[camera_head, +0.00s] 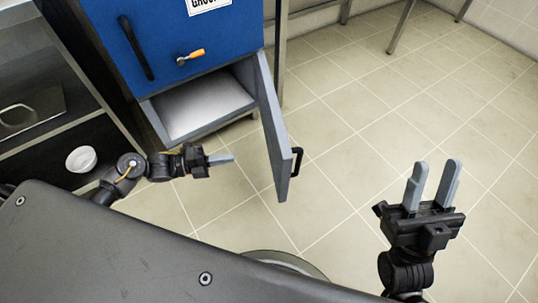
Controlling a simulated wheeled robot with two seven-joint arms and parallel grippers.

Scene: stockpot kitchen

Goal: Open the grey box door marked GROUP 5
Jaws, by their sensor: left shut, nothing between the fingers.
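The grey box (153,117) sits low, under a blue cabinet. Its grey door (272,120) stands wide open, swung out toward me, with a black handle (297,160) on its right face. The box inside (205,105) looks empty and pale. No GROUP 5 mark is readable on it from here. My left gripper (232,159) is shut and empty, in front of the box opening and left of the door, apart from it. My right gripper (434,183) is open and empty over the floor, well to the right of the door.
A blue cabinet door (165,40) above has a black handle (136,48), an orange-handled key or latch (190,57) and a partly cut-off label (208,5). A shelf at left holds a white bowl (81,159). The tiled floor (400,110) at right is clear.

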